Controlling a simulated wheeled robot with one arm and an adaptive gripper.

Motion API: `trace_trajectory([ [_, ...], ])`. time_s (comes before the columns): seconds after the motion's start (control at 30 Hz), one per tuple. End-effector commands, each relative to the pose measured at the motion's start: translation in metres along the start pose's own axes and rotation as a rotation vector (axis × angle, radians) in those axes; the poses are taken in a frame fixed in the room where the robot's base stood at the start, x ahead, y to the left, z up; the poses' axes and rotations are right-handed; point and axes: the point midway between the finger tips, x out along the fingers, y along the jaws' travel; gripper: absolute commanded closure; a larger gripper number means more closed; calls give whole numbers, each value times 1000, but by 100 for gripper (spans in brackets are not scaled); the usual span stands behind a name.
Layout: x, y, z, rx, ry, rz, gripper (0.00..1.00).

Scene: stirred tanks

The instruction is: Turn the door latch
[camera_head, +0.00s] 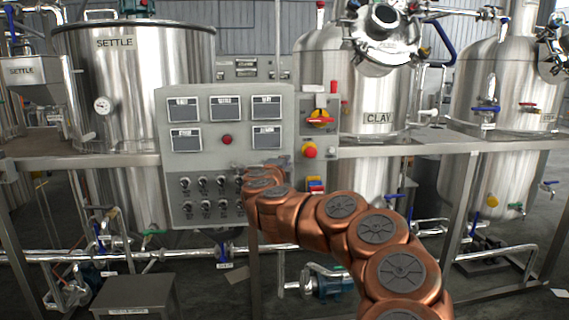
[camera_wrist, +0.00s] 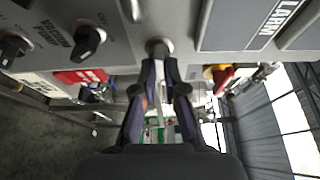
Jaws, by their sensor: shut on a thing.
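The latch (camera_wrist: 159,46) is a small round metal piece on the face of the grey control cabinet (camera_head: 225,158). In the wrist view the cabinet face (camera_wrist: 185,20) fills the top. My gripper (camera_wrist: 159,64) has its two dark fingers closed together at the latch, shut on it. The fingertips cover the latch's lower part, so its turn angle cannot be told. In the head view my copper-coloured arm reaches to the cabinet's right half, and the latch is hidden there by the gripper and wrist.
Black rotary knobs (camera_wrist: 88,40) stick out beside the latch. The cabinet carries several dark screens (camera_head: 225,107) and a red lamp (camera_head: 227,140). A red emergency button (camera_head: 309,152) and a yellow-red switch (camera_head: 320,118) sit to its right. Steel tanks (camera_head: 140,80) stand behind.

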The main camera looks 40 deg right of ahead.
Motion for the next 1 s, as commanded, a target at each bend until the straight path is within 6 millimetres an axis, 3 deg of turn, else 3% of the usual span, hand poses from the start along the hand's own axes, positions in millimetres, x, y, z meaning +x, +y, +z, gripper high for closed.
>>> trace_trajectory([
  [0.1, 0, 0, 1, 0, -3, -1, 100],
  [0.13, 0, 0, 1, 0, -3, -1, 88],
  [0.37, 0, 0, 1, -1, -2, 0, 65],
  [0.77, -4, 0, 0, 0, 0, 0, 65],
  [1.0, -27, 0, 1, 0, -4, 0, 65],
])
